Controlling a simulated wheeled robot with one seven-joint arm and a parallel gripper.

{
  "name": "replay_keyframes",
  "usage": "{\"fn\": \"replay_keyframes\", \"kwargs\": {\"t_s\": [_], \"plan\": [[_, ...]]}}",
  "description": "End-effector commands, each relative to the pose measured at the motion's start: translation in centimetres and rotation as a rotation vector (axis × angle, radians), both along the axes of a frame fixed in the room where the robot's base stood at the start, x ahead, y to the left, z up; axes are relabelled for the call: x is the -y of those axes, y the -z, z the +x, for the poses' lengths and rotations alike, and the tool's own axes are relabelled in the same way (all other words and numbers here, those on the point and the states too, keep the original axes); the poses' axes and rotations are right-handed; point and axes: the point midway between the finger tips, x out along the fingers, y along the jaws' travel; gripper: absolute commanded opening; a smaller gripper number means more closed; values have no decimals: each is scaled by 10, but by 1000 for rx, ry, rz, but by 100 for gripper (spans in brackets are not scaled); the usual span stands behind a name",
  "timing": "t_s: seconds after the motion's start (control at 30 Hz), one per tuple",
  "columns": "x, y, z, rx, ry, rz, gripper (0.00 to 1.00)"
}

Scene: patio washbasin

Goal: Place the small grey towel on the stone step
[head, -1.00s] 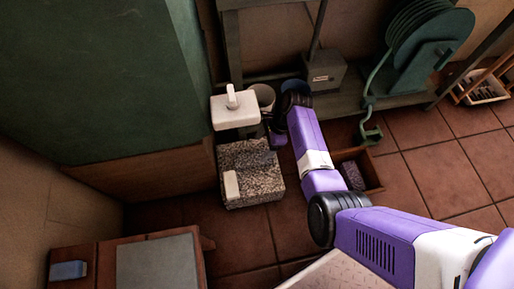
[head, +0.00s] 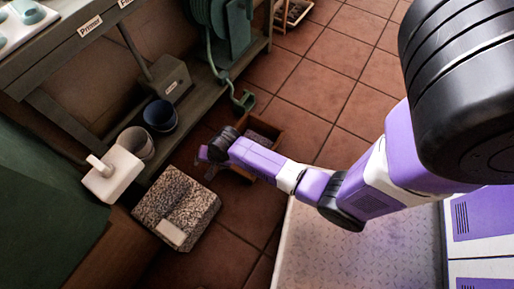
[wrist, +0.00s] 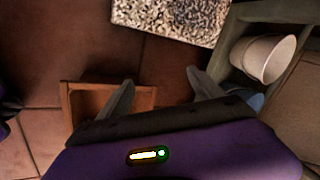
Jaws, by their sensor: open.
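The stone step (head: 150,207) is a speckled grey block on the floor below the washbasin. A smoother grey patch (head: 186,212) on the step may be the small grey towel, but its outline is hard to tell from the stone. A pale block (head: 170,233) lies by it at the near edge of the step. My gripper (wrist: 160,82) is open and empty in the wrist view, its two fingers apart over bare floor. In the head view my gripper (head: 204,153) is beyond the step, apart from it. The step (wrist: 170,15) also shows at the wrist view's top edge.
A wooden box (head: 270,128) stands on the floor beside my arm. A pale pot (head: 136,143) and a dark blue pot (head: 160,116) stand on the bench's lower shelf. Tiled floor (head: 325,80) is open behind.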

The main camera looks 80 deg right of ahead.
Motion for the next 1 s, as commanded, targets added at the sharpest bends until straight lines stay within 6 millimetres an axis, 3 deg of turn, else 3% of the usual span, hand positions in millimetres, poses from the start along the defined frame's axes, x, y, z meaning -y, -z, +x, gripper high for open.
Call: {"fn": "replay_keyframes", "kwargs": {"t_s": [0.03, 0.17, 0.37, 0.57, 0.7, 0.9, 1.0], "plan": [[4, -2, -22, 29, -66, -66, 76], [6, -21, -59, 123, -246, -230, 76], [-18, -74, -112, 271, -521, -455, 76], [-61, -153, -160, 431, -753, -658, 76], [-94, -222, -188, 546, -874, -794, 76], [-126, -312, -212, 675, -960, -960, 76], [-134, -339, -217, 708, -973, -1010, 76]]}}
